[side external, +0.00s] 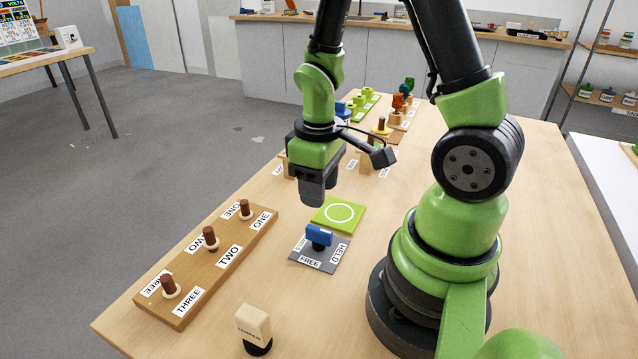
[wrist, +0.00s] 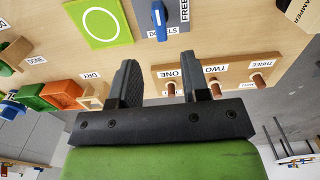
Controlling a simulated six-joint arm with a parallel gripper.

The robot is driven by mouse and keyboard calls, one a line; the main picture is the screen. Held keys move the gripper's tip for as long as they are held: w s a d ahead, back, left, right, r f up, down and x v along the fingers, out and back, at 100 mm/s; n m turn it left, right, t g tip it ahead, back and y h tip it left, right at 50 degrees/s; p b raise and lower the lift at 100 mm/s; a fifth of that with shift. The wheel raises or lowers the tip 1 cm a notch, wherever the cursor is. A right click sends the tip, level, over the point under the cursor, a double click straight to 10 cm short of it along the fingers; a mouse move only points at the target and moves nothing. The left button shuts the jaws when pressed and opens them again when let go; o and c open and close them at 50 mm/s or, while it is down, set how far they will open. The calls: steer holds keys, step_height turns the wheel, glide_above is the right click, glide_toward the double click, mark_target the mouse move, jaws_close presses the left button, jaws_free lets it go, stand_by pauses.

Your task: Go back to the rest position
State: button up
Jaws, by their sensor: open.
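The green square also shows in the wrist view (wrist: 85,38).
A pegboard (side external: 232,262) labelled ONE, TWO, THREE lies at the left. A blue knob (side external: 319,237) sits on a grey plate marked FREE and HELD. A cream stamper (side external: 254,325) stands at the front. Several coloured pieces crowd the back.

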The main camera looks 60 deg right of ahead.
steer(key=s+a+r+m+t+y, duration=0.1)
steer(key=s+a+r+m+t, duration=0.1)
steer(key=r, duration=0.7)
steer(key=s+a+r+m+t+y, duration=0.1)
steer(key=a+r+t, duration=0.4)
steer(key=r, duration=0.5)
steer(key=shift+s+a+m, duration=0.35)
steer(key=shift+s+m, duration=0.25)
steer(key=shift+s, duration=0.75)
steer(key=shift+r, duration=0.1)
